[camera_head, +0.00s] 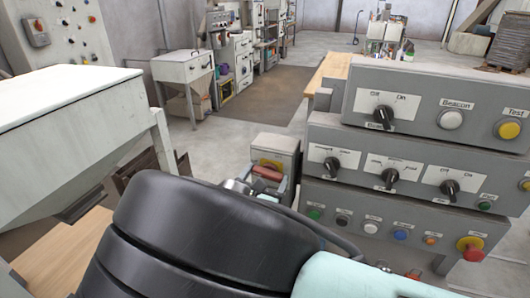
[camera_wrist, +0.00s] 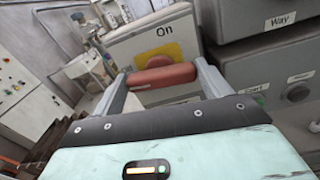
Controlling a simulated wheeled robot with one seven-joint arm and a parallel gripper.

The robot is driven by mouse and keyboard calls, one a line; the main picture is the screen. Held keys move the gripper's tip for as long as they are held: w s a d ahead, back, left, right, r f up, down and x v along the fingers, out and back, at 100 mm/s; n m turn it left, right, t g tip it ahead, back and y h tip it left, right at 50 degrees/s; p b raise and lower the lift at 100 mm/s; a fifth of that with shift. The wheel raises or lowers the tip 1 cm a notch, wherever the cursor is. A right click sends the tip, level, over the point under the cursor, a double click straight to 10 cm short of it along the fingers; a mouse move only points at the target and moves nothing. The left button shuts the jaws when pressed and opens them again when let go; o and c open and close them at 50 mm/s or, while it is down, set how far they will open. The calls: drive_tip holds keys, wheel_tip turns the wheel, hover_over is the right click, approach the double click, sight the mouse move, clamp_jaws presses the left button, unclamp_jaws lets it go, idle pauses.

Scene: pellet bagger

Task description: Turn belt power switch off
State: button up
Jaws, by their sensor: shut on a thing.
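The belt power switch is a grey box (camera_wrist: 150,42) with a yellow plate and a red handle (camera_wrist: 162,76). An "On" label shows on the box above the plate; a label below the handle is partly hidden. In the wrist view my gripper (camera_wrist: 160,80) has one finger at each end of the red handle and is shut on it. The handle lies nearly crosswise. In the head view the box (camera_head: 275,143) stands left of the control panels, and my dark arm hides its lower part. The handle (camera_head: 267,173) shows between my gripper's fingers (camera_head: 266,182).
Stacked grey control panels (camera_head: 395,155) with black knobs and coloured buttons stand close on the right. A red emergency button (camera_head: 470,246) is low on them. Open floor lies behind the switch box.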

drive_tip(key=shift+n, duration=0.8)
drive_tip(key=o, duration=1)
